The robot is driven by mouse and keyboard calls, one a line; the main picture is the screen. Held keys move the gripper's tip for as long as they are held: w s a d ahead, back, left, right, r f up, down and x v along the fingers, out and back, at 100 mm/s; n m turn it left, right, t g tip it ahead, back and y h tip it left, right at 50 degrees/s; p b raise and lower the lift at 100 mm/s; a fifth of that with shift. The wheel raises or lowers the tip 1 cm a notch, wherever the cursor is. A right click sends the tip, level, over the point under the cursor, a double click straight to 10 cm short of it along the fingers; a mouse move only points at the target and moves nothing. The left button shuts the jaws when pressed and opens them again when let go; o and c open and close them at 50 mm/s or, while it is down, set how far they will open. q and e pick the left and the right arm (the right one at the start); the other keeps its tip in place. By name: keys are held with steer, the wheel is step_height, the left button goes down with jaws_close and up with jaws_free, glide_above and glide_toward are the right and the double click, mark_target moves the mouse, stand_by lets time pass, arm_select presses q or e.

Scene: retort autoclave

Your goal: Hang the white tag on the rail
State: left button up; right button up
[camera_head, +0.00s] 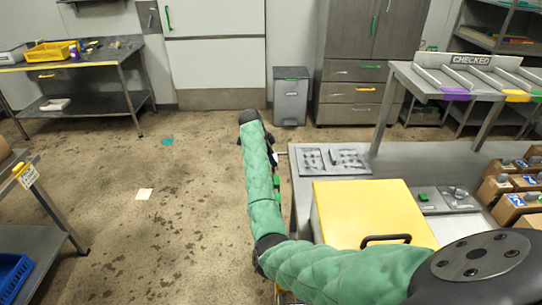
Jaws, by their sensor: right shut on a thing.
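My right arm, in a green padded sleeve, reaches from the lower right to the middle of the head view. My right gripper (272,147) is small and dark at the arm's far end, beside the left edge of the grey bench. It is shut on a small pale thing, seemingly the white tag (282,154), mostly hidden by the gripper and wrist. I cannot make out a rail for certain. My left gripper is not in view.
The grey bench (400,168) at the right bears a yellow-topped box (365,210) with a dark handle and a control panel (445,200). A grey bin (290,95) stands beyond.

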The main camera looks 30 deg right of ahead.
steer(key=shift+f, duration=0.1)
steer(key=shift+c, duration=0.9)
steer(key=shift+f, duration=0.2)
steer(key=shift+f, duration=0.7)
steer(key=o, duration=1.1)
